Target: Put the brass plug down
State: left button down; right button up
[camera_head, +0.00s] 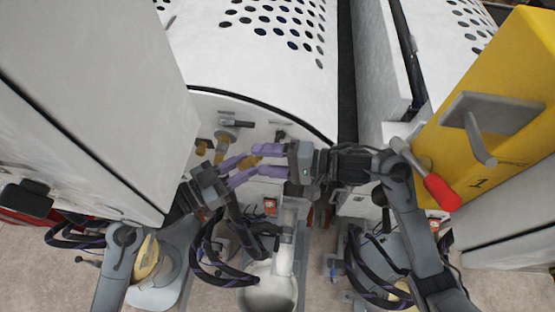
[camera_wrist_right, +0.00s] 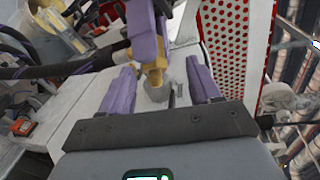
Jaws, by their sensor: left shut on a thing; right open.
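The brass plug (camera_wrist_right: 153,62) shows in the right wrist view, held at the purple fingers of my left gripper (camera_head: 241,166). In the head view the plug (camera_head: 248,162) is a small brass patch, mostly hidden by fingers. My left gripper is shut on it in front of the white machine's end panel. My right gripper (camera_head: 259,160) is open, its fingers pointing left toward the plug. In the right wrist view its two fingers (camera_wrist_right: 160,72) stand on either side of the plug, apart from each other. I cannot tell whether they touch it.
Brass fittings (camera_head: 222,150) stick out of the white end panel (camera_head: 290,135) just behind the grippers. A yellow cabinet (camera_head: 500,70) with a red-handled lever (camera_head: 437,188) stands at right. A small orange box (camera_head: 270,206) and a white rounded vessel (camera_head: 268,294) are below.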

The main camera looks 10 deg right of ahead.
jog(key=shift+x, duration=0.9)
jog(key=c, duration=0.8)
jog(key=o, duration=0.8)
